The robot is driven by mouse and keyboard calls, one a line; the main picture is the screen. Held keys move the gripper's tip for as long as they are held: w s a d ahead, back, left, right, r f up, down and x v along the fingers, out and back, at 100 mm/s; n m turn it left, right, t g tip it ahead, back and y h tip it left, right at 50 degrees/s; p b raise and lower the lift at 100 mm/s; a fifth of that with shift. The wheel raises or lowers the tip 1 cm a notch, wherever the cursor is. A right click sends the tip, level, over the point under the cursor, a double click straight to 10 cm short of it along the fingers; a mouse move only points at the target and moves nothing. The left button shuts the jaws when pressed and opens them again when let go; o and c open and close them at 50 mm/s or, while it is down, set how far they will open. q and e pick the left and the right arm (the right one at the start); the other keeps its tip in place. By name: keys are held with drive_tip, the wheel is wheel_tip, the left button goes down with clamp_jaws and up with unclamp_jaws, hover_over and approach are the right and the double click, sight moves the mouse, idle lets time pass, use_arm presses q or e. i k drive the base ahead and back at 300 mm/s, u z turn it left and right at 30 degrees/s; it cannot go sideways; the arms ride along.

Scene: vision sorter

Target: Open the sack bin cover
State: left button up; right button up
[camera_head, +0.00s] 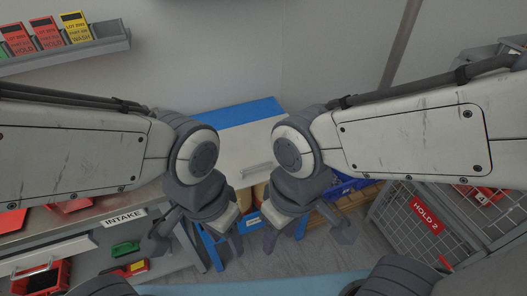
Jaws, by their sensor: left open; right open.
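The sack bin cover (243,146) is a pale flat panel in the middle of the head view, with a small handle (258,171) near its front edge. It looks closed and lies on a blue bin (236,114). Brownish sacks partly show below its front edge. My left gripper (197,241) is open and empty, in front of the bin at lower left. My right gripper (306,238) is open and empty at lower right. Neither gripper visibly touches the handle. My arms hide both sides of the cover.
A bench with an INTAKE label (124,218) stands at left, with a red tray (42,277) below. A wire cage labelled HOLD 2 (426,214) and a blue crate (345,185) are at right. Cards sit on a wall rack (105,47). Grey floor lies between.

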sight(246, 159)
drive_tip(key=z, duration=0.5)
drive_tip(key=k, duration=0.6)
drive_tip(key=z, duration=0.75)
drive_tip(key=i, duration=0.75)
drive_tip(key=u, duration=0.5)
drive_tip(key=i, duration=0.55)
drive_tip(key=u, duration=1)
drive_tip(key=i, duration=0.3)
drive_tip(key=u, duration=0.35)
